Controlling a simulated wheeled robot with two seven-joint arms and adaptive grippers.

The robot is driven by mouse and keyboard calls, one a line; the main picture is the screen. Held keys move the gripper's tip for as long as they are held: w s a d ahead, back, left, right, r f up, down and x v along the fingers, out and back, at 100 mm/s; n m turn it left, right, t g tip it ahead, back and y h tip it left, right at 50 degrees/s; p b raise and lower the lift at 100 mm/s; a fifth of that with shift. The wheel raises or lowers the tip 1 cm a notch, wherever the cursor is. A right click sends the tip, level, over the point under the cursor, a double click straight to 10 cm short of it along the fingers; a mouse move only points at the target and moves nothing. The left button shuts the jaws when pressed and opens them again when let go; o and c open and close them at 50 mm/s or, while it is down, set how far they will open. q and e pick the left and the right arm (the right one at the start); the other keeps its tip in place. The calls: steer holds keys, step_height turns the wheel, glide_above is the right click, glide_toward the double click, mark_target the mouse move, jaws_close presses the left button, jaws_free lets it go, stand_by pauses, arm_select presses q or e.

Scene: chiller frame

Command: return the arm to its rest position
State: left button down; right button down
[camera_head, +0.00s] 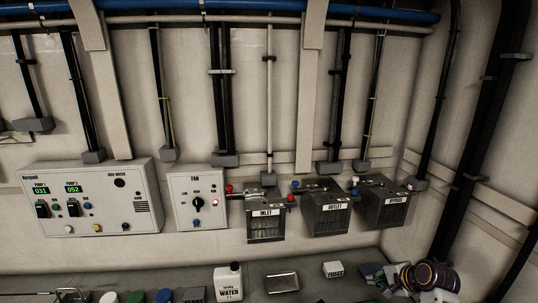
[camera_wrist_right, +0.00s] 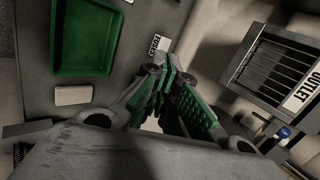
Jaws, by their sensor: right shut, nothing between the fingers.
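My right gripper (camera_wrist_right: 166,70) shows large in the right wrist view, with its green-padded fingers together and nothing between them. It is above the grey bench, near the small white FUSES box (camera_wrist_right: 157,44). In the head view my right arm (camera_head: 425,277) is at the bottom right, just right of the FUSES box (camera_head: 333,269) and below the BYPASS box. The gripper's fingers are small and dark there. My left gripper is not in view.
The INLET (camera_head: 265,228), OUTLET (camera_head: 326,222) and BYPASS (camera_head: 385,211) boxes stick out from the wall above the bench. Left of them are the FAN panel (camera_head: 198,207) and pump panel (camera_head: 92,206). A white WATER jug (camera_head: 228,284) and a green tray (camera_wrist_right: 57,40) are on the bench.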

steer(key=s+a+f+n+g+h, duration=0.1)
steer(key=s+a+f+n, duration=0.1)
steer(key=s+a+n, duration=0.5)
steer(key=s+a+f+n+g+h, duration=0.1)
steer(key=s+a+f+n+g, duration=0.2)
steer(key=s, duration=0.8)
steer(key=s+a+f+n+h, duration=0.1)
steer(key=s+a+f+n, duration=0.15)
steer(key=s+n, duration=0.55)
step_height(320, 180, down, 32)
steer(key=s+g, duration=0.2)
steer(key=s, duration=0.1)
steer(key=s+d+f, duration=0.2)
steer(key=s+f, duration=0.8)
steer(key=s, duration=0.1)
steer(key=s+d+f+g, duration=0.1)
steer(key=s+f, duration=0.9)
steer(key=s, duration=0.1)
steer(key=shift+s+d+f+m, duration=0.2)
steer(key=shift+d+m, duration=0.1)
steer(key=shift+d, duration=0.1)
